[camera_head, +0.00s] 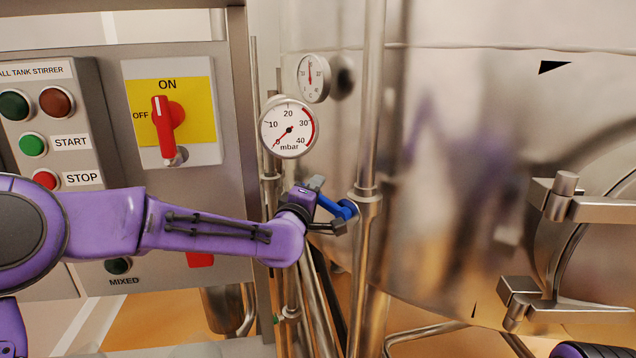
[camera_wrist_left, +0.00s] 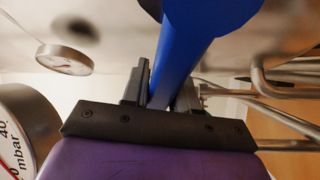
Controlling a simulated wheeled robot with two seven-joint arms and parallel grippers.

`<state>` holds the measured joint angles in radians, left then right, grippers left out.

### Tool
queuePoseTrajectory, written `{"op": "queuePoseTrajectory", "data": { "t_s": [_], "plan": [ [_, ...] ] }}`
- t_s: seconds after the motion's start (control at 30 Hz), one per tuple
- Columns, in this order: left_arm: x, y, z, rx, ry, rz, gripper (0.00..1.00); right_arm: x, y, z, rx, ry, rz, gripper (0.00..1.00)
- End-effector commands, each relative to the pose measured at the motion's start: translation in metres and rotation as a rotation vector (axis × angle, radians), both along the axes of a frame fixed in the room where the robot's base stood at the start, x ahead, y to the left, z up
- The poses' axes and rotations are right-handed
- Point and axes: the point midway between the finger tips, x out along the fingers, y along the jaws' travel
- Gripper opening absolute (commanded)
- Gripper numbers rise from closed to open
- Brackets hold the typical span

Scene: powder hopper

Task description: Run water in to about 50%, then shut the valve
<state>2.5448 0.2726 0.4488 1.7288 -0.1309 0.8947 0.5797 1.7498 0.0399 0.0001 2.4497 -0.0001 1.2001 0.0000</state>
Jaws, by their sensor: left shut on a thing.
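The blue valve handle (camera_head: 346,210) sits by the vertical pipes in front of the steel tank (camera_head: 460,130). My left gripper (camera_head: 328,208) is shut on the handle. In the left wrist view the blue handle (camera_wrist_left: 190,50) runs between the two dark fingers (camera_wrist_left: 160,88). The valve body is hidden behind my gripper. The mbar gauge (camera_head: 289,129) stands above my left gripper, and its needle points to the lower left, near the bottom of the scale. My right gripper is not in view.
A smaller dial (camera_head: 313,78) is above the mbar gauge. At left is a panel with a red rotary switch (camera_head: 165,122) on yellow, with START (camera_head: 33,144) and STOP (camera_head: 45,180) buttons. Vertical pipes (camera_head: 371,100) stand close to my left gripper. A hinged tank door (camera_head: 600,240) is at right.

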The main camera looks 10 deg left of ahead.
Motion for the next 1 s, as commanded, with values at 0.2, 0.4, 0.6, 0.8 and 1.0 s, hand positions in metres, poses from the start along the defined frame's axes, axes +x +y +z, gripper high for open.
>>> {"op": "queuePoseTrajectory", "data": {
  "t_s": [0.2, 0.4, 0.6, 0.8, 1.0],
  "plan": [
    [0.002, 0.001, -0.015, -0.145, 0.079, 0.000, 0.00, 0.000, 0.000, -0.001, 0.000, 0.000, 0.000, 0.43],
    [0.002, 0.001, -0.025, -0.236, 0.130, -0.001, 0.00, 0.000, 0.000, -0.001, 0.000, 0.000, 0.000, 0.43],
    [0.001, 0.001, -0.033, -0.287, 0.164, -0.001, 0.00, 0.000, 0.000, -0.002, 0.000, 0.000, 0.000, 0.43],
    [0.000, 0.001, -0.040, -0.302, 0.183, 0.000, 0.00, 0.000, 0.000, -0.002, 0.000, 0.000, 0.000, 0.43],
    [0.000, 0.002, -0.042, -0.303, 0.187, 0.002, 0.00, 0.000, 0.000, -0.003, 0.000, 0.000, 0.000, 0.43]
  ]
}}
